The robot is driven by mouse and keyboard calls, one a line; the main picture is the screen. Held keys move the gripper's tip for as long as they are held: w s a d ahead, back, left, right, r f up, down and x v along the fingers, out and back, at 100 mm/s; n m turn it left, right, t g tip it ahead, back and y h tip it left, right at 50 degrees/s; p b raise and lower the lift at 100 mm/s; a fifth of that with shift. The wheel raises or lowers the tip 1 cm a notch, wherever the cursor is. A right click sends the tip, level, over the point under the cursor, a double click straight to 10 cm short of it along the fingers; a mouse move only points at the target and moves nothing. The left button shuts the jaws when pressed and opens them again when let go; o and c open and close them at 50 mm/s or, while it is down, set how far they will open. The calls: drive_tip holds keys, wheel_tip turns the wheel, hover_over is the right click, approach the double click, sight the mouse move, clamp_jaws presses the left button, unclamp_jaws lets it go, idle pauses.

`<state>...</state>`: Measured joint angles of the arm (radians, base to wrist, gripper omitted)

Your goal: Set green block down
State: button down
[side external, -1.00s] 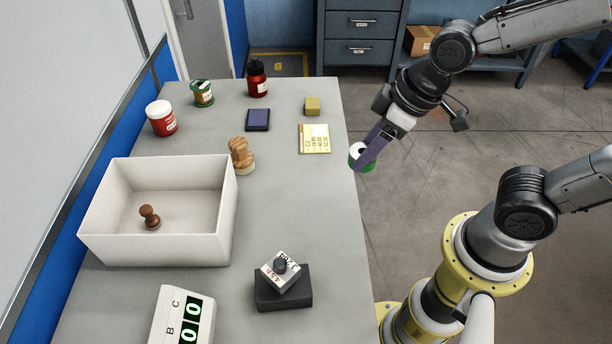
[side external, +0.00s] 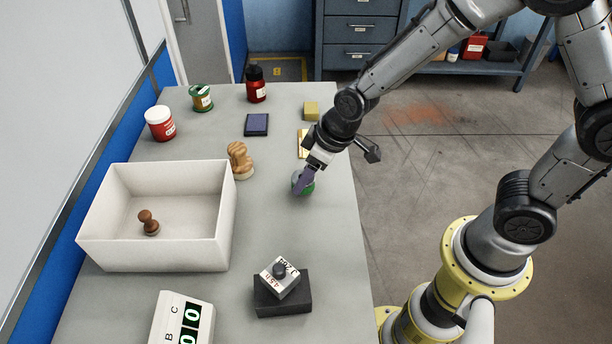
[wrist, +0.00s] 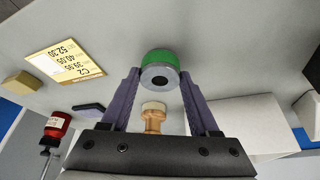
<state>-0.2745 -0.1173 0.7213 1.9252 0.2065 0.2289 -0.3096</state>
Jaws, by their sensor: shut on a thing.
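In the wrist view the green piece (wrist: 160,57) has a pale grey face with a dark centre. My gripper (side external: 304,181) is shut on it, with a purple finger on each side in the wrist view (wrist: 160,80). Its fingers point down and it covers part of the piece in the side view. I cannot tell whether the piece touches the table.
A wooden stamp (side external: 239,161) and white bin (side external: 160,253) stand to the left. Behind are a partly hidden card (side external: 301,142), yellow block (side external: 311,111) and dark pad (side external: 257,124). A dark base (side external: 283,303) stands in front. The table between is clear.

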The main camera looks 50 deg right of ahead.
drive_tip(key=shift+w+f, duration=0.1)
drive_tip(key=shift+f, duration=0.35)
drive_tip(key=shift+f, duration=0.15)
drive_tip(key=shift+c, duration=0.7)
unclamp_jaws()
drive_tip(key=shift+f, duration=0.1)
drive_tip(key=v, duration=1.2)
drive_tip(key=s+d+r+m, duration=0.1)
drive_tip(key=s+d+r, duration=0.1)
drive_tip(key=s, duration=0.3)
drive_tip(key=s+d+r+m+t+h, duration=0.1)
drive_tip(key=s+d+r+m, duration=0.1)
drive_tip(key=s+d+r, duration=0.1)
drive_tip(key=s+d+r+m, duration=0.1)
drive_tip(key=s+d+r, duration=0.2)
drive_tip(key=s, duration=0.5)
drive_tip(key=shift+d+t+h, duration=0.3)
drive_tip(key=shift+d+h, duration=0.1)
drive_tip(key=shift+d, duration=0.35)
